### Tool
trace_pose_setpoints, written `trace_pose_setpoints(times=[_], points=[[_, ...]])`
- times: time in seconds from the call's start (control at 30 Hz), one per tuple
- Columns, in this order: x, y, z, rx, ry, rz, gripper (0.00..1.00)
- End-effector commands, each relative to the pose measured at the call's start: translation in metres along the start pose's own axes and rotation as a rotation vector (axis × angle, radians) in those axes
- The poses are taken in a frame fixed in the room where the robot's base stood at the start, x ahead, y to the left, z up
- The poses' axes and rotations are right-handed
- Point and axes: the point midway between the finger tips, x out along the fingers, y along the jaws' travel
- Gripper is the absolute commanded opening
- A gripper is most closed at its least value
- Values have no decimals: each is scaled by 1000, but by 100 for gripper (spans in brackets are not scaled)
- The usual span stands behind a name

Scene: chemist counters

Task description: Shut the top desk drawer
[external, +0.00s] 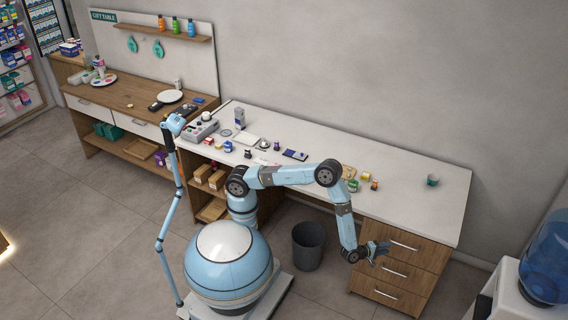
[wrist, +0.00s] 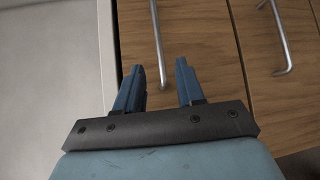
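The top desk drawer (external: 421,252) is the uppermost wooden front under the white desk's right end. It has a bar handle (external: 404,245). Its front looks about level with the drawers below; I cannot tell whether it stands slightly out. My gripper (external: 380,252) is at the left part of this front, close to it. In the wrist view, the drawer front (wrist: 205,45) fills the middle, and its handle (wrist: 158,45) runs between the fingers' lines. My gripper (wrist: 160,67) has its fingers apart with nothing between them. Whether they touch the wood is unclear.
The middle drawer (external: 418,276) and bottom drawer (external: 400,298) look shut. The white desktop (external: 405,205) lies above, with a teal cup (external: 432,180) and small bottles. A dark bin (external: 308,245) stands left of the drawers. A water cooler (external: 545,265) stands at the right.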

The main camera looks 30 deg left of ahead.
Motion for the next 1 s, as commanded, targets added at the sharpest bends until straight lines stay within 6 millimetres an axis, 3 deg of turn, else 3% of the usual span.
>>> trace_pose_setpoints(times=[0.1, 0.3, 1.0], points=[[-18, 0, 0, 0, -1, -1, 38], [-33, 0, -1, 1, 1, 0, 38], [-34, 2, -1, 2, 0, -1, 38]])
